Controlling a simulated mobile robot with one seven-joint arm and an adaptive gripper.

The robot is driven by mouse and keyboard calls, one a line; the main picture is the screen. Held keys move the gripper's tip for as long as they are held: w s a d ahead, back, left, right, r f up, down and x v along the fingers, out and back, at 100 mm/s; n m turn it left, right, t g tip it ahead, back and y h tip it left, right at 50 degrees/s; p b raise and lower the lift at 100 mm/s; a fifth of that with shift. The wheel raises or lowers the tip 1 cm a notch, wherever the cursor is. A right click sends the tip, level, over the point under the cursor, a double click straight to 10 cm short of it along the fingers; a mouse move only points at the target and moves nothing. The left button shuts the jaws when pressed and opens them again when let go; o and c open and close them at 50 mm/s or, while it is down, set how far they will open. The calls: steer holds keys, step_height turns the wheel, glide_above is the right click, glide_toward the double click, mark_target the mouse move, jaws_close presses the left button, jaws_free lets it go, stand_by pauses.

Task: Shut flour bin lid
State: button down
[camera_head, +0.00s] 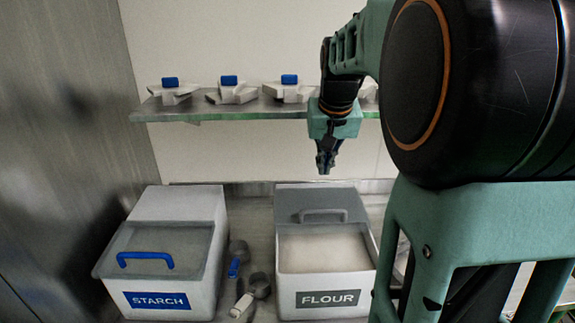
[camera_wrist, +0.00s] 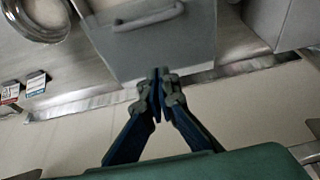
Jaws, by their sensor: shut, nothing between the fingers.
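The flour bin (camera_head: 325,300) is a white box with a dark FLOUR label. Its front is open and the pale flour (camera_head: 323,250) shows inside. Its grey lid (camera_head: 291,205) is at the back of the bin, with a grey handle (camera_head: 322,212) across it. My gripper (camera_head: 325,170) is shut and empty, pointing down above the rear of the bin. In the wrist view, my gripper (camera_wrist: 158,76) shows shut fingertips in front of the rear edge of the grey lid (camera_wrist: 150,48); whether they touch it I cannot tell. The handle (camera_wrist: 148,18) lies beyond them.
A starch bin (camera_head: 200,300) with a blue handle stands at left, its lid down. Scoops (camera_head: 258,286) lie between the bins. In the wrist view, a metal bowl (camera_wrist: 42,34) and small cards (camera_wrist: 36,84) sit at left.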

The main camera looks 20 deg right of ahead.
steer(key=p, duration=0.1)
glide_above(321, 219)
steer(key=w+d, duration=0.1)
steer(key=w, duration=0.3)
steer(key=f, duration=0.8)
steer(key=shift+s+d+f, duration=0.1)
steer(key=shift+s, duration=0.1)
steer(key=shift+s+f, duration=0.2)
steer(key=shift+f, duration=0.05)
steer(key=shift+s+a+f+p, duration=0.1)
steer(key=shift+s+a+p, duration=0.1)
steer(key=shift+s, duration=0.3)
steer(key=shift+s+a+p, duration=0.15)
steer(key=shift+s, duration=0.35)
steer(key=shift+s+a+f, duration=0.15)
steer(key=shift+s+f, duration=0.05)
steer(key=shift+s, duration=0.25)
steer(key=shift+s, duration=0.1)
